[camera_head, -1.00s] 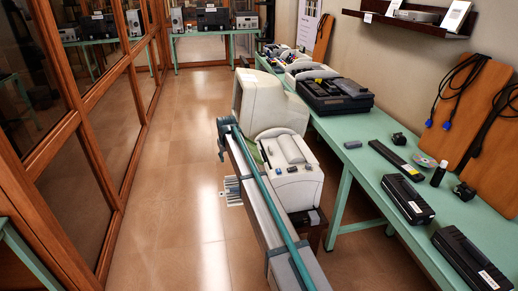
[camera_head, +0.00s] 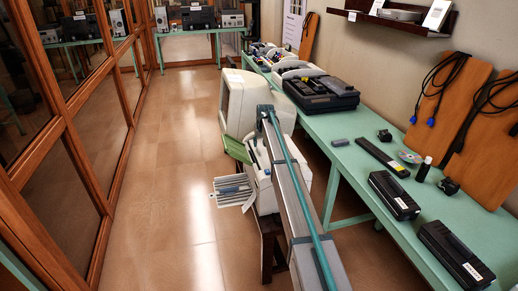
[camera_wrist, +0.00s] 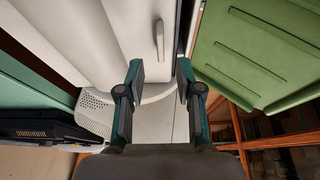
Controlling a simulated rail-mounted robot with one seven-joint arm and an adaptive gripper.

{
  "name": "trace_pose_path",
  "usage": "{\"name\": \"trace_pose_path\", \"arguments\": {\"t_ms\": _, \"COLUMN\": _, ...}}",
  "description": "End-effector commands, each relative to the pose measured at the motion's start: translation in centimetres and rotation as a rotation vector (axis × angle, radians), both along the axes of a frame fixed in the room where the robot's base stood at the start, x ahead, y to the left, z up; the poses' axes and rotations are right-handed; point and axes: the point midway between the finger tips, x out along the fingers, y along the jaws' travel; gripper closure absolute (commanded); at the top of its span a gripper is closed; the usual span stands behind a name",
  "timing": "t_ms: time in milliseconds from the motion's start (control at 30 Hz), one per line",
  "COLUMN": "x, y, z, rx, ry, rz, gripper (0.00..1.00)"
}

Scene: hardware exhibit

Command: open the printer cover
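The off-white printer (camera_head: 263,188) stands low between the aisle and the green table, partly hidden by my arm in the head view. A tall beige housing (camera_head: 236,103) rises behind it; I cannot tell whether this is part of the printer. A green panel (camera_head: 237,149) sticks out on the left and shows large at the right of the wrist view (camera_wrist: 262,50). My gripper (camera_wrist: 160,74) is open and empty, over a pale surface (camera_wrist: 130,25) with a small raised handle (camera_wrist: 159,40). The handle lies just beyond the fingertips, and I see no contact. The cover's edge is unclear.
A slatted grey tray (camera_head: 233,192) juts into the aisle. The green table (camera_head: 345,182) on the right holds a large black device (camera_head: 320,94), several black cartridges and small items. Glazed wooden partitions (camera_head: 62,130) line the left. The tiled aisle between is clear.

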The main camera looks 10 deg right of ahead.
Motion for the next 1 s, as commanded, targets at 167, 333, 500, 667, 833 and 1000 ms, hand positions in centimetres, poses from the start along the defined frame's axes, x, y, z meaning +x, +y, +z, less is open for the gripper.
{"name": "trace_pose_path", "arguments": {"t_ms": 167, "x": 1.3, "y": 0.2, "z": -2.7, "rx": 0.0, "ry": 0.001, "rz": 0.001, "gripper": 0.65}}
{"name": "trace_pose_path", "arguments": {"t_ms": 333, "x": 2.1, "y": 0.3, "z": -4.6, "rx": 0.0, "ry": 0.0, "rz": 0.001, "gripper": 0.65}}
{"name": "trace_pose_path", "arguments": {"t_ms": 500, "x": 2.4, "y": 0.3, "z": -5.6, "rx": 0.0, "ry": -0.001, "rz": 0.001, "gripper": 0.65}}
{"name": "trace_pose_path", "arguments": {"t_ms": 667, "x": 2.4, "y": 0.3, "z": -5.8, "rx": 0.0, "ry": -0.001, "rz": 0.001, "gripper": 0.65}}
{"name": "trace_pose_path", "arguments": {"t_ms": 833, "x": 2.4, "y": 0.3, "z": -5.8, "rx": 0.0, "ry": -0.001, "rz": 0.001, "gripper": 0.71}}
{"name": "trace_pose_path", "arguments": {"t_ms": 1000, "x": 2.4, "y": 0.3, "z": -5.8, "rx": 0.0, "ry": -0.001, "rz": 0.001, "gripper": 1.0}}
